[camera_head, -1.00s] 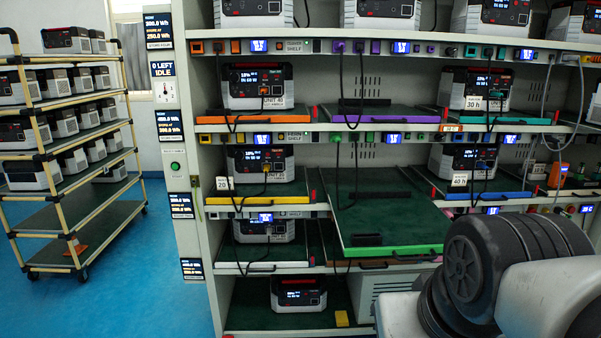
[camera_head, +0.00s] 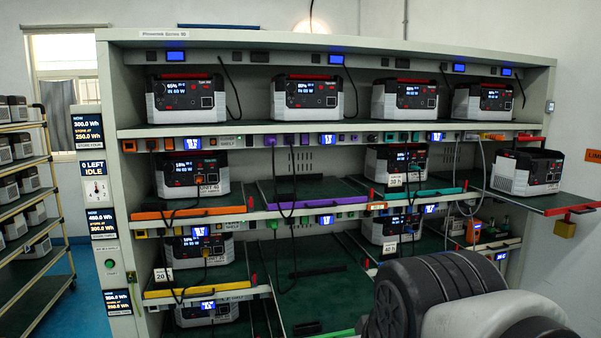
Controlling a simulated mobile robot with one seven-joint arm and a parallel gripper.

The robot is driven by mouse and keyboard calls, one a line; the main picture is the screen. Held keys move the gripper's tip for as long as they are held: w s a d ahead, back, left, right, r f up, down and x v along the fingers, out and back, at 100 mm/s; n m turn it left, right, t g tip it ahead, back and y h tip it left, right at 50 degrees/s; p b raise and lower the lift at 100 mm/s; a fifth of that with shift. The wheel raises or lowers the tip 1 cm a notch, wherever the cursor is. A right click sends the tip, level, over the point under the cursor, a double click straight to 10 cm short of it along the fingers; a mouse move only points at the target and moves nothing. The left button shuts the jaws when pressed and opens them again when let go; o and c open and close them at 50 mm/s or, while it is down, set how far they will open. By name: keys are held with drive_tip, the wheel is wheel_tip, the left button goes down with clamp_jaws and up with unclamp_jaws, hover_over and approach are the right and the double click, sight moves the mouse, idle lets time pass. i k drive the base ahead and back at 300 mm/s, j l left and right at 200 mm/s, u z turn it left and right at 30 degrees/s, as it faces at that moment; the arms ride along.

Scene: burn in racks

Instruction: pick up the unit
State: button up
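Several white-and-black power units with lit screens stand on the rack. The top shelf bears a row of them: a left one (camera_head: 186,98), a second (camera_head: 307,97), a third (camera_head: 404,99) and a right one (camera_head: 482,103). Below are a unit with a "UNIT 40" tag (camera_head: 192,172), a unit tagged "30 h" (camera_head: 396,163), and lower ones at left (camera_head: 198,248) and right (camera_head: 391,228). Another unit (camera_head: 527,172) sits on a tray at the rack's right end. The task does not say which unit is meant. My gripper is not visible; part of my arm fills the lower right.
The right-end tray (camera_head: 585,208) sticks out past the rack, with a red handle. A bare green tray (camera_head: 318,285) lies in the middle bay. Dark cables hang before the shelves. A trolley with more units (camera_head: 30,235) stands at left, with blue floor (camera_head: 88,300) beside it.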

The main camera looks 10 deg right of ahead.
sight(523, 172)
drive_tip(key=z, duration=1.6)
drive_tip(key=i+j, duration=0.1)
drive_tip(key=i, duration=1.05)
drive_tip(key=i+j, duration=0.15)
drive_tip(key=i, duration=0.95)
drive_tip(key=l+z, duration=0.05)
